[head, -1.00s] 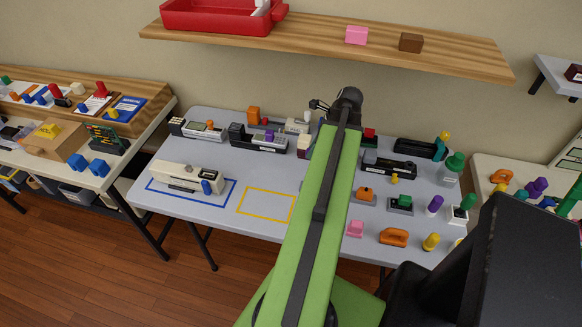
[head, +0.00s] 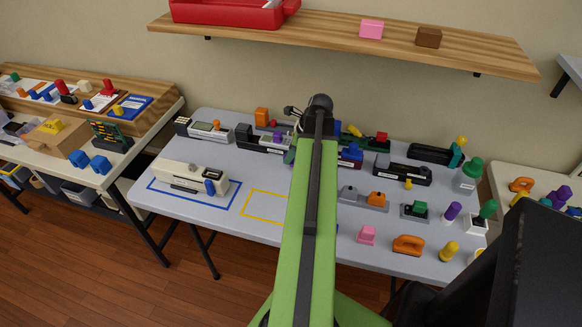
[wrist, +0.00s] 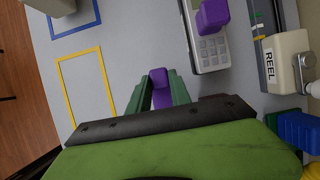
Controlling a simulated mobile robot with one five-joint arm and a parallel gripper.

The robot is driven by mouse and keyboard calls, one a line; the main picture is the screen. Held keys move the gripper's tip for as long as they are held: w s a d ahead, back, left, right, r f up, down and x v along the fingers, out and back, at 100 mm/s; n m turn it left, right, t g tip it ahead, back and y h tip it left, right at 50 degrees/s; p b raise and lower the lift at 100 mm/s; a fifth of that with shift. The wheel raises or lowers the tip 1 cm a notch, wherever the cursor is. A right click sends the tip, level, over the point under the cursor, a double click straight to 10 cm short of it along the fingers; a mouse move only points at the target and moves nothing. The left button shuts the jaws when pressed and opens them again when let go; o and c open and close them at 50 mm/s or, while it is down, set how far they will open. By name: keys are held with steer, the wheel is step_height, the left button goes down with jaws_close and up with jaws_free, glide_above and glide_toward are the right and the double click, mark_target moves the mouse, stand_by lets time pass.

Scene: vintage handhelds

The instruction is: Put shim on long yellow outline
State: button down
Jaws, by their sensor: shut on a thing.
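A purple shim (wrist: 159,77) is held between the two green fingers of my gripper (wrist: 158,94) in the wrist view. The fingers are closed on its sides, above the grey table. The long yellow outline (wrist: 106,78) lies flat on the table, to the left of my gripper in the wrist view, and looks empty there. In the head view the yellow outline (head: 245,203) is partly hidden behind my green arm. My gripper and the shim cannot be made out in the head view.
A blue outline (head: 190,200) left of the yellow one holds a cream handheld (head: 193,177). In the wrist view, a grey keypad device (wrist: 208,50) with a purple block (wrist: 212,15) and a "REEL" device (wrist: 284,58) stand to the right. Several small coloured pieces lie on the table's right side.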

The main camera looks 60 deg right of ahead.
step_height(320, 180, down, 4)
steer(key=b, duration=0.4)
steer(key=shift+f, duration=0.15)
steer(key=shift+r, duration=0.2)
steer(key=shift+f, duration=0.1)
steer(key=c, duration=1.2)
jaws_free()
